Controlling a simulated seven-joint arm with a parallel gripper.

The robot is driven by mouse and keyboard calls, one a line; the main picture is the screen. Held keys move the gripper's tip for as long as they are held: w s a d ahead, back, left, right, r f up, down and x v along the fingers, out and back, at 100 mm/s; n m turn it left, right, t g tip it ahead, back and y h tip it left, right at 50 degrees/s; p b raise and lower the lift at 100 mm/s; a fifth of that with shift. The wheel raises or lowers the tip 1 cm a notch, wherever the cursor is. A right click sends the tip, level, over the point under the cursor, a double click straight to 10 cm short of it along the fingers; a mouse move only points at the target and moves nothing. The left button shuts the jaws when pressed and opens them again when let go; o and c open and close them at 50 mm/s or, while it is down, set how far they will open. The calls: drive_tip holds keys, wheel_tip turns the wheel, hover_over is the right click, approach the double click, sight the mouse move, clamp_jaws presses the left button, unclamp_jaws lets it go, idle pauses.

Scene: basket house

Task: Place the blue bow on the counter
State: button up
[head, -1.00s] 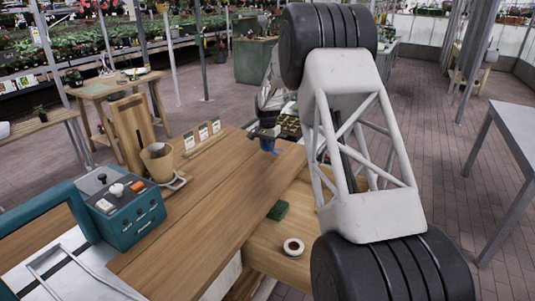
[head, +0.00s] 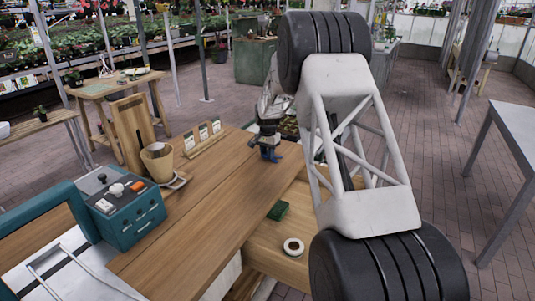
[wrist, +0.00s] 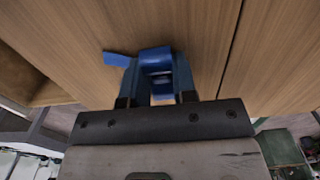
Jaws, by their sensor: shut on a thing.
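The blue bow (wrist: 154,58) is between the fingers of my gripper (wrist: 156,85) in the wrist view, with one tail sticking out to the left. My gripper is shut on it. In the head view my gripper (head: 268,146) is over the far right part of the wooden counter (head: 205,215), and the blue bow (head: 271,155) hangs at its tip, close to the counter top. I cannot tell whether the bow touches the wood. The counter planks (wrist: 205,35) fill the upper part of the wrist view.
A teal box (head: 122,207), a beige pot (head: 158,162) and a card rack (head: 203,138) stand on the counter's left side. A green block (head: 278,211) and a tape roll (head: 293,247) lie on a lower wooden surface. The counter's middle is clear.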

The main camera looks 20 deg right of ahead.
drive_tip(key=shift+f, duration=0.15)
drive_tip(key=o, duration=0.9)
drive_tip(key=shift+c, duration=0.2)
wheel_tip(320, 180, up, 12)
drive_tip(key=shift+r, duration=0.2)
idle(0.7)
